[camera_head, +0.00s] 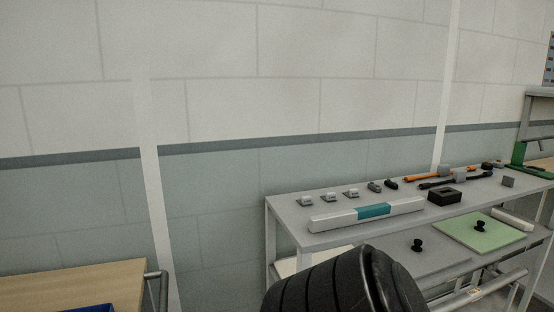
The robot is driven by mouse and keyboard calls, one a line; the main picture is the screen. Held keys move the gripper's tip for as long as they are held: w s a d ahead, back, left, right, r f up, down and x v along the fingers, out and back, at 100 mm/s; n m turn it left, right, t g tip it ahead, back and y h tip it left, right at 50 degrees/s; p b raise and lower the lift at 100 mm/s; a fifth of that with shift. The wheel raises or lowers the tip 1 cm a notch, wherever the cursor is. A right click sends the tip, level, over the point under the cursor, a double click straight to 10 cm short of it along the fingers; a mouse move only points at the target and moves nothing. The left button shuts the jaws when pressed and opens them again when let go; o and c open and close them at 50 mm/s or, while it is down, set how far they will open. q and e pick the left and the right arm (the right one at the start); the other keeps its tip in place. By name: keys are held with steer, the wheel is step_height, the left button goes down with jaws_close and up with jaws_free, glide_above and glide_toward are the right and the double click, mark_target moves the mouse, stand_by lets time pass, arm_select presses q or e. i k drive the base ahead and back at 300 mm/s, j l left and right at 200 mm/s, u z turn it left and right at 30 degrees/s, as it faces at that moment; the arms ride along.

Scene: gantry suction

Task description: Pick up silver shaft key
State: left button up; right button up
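Several small silver-grey parts stand in a row along the left back of the grey table (285,212). They include a left one (304,201), a second (328,197) and a third (351,193). A darker grey part (374,186) and a black part (391,183) continue the row. All are too small for me to tell which is the silver shaft key. Neither of my grippers shows. A black ribbed rounded body, probably my own arm, covers the lower middle of the picture and hides part of the table's lower front.
A long silver bar with a teal middle (373,211) lies along the table's front. A black box (444,196) and orange-handled tool (424,173) lie right. A wooden table (70,285) stands at left.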

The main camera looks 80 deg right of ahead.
mark_target(508, 181)
steer(key=z, duration=3.9)
steer(key=u, duration=0.5)
steer(key=i+l+u, duration=0.1)
steer(key=u, duration=0.25)
steer(key=i+l+u, duration=0.1)
steer(key=l+u, duration=0.35)
steer(key=u, duration=0.25)
steer(key=i+l+u, duration=0.1)
steer(key=l+u, duration=0.15)
steer(key=l, duration=0.2)
steer(key=l+u, duration=0.25)
steer(key=l, duration=0.25)
steer(key=l+u, duration=0.2)
steer(key=l, duration=0.75)
steer(key=l+u, duration=0.2)
steer(key=l, duration=0.75)
steer(key=k, duration=0.05)
